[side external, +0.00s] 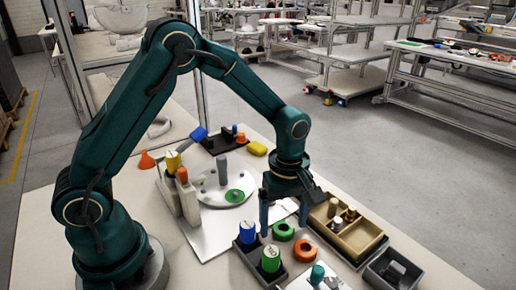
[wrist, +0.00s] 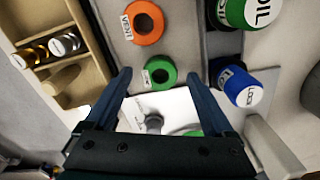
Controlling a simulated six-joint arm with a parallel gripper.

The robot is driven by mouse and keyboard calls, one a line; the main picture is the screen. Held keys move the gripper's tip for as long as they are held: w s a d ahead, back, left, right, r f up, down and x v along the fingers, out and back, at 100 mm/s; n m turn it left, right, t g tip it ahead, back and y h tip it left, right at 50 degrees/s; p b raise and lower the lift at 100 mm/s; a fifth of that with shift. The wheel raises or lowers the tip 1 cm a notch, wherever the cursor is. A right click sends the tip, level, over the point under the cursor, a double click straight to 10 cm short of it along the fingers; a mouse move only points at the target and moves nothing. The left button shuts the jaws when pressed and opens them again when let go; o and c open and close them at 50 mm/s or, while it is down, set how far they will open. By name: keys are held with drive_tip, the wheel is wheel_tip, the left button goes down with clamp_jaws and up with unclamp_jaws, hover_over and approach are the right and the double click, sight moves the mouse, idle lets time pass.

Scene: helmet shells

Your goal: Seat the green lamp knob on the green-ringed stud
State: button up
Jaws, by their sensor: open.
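The green lamp knob (side external: 283,231) is a thick ring lying on the table. In the wrist view it (wrist: 160,72) appears between my open fingertips, with a clear gap on either side. My gripper (side external: 284,229) points down at the knob; its exact height above the table is hard to tell. The green-ringed stud (side external: 235,195) stands on a pale round plate to the left of my gripper. In the wrist view a green patch (wrist: 193,133) near my right finger may be its ring, partly hidden.
An orange ring knob (side external: 305,250) labelled VENT lies close by. A dark holder with blue (side external: 247,232) and green (side external: 270,259) capped items stands in front. A tan divided tray (side external: 345,228) is to the right. Upright posts (side external: 187,195) stand left of the plate.

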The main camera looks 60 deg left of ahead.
drive_tip(key=shift+f, duration=0.3)
clamp_jaws()
drive_tip(key=shift+r, duration=0.1)
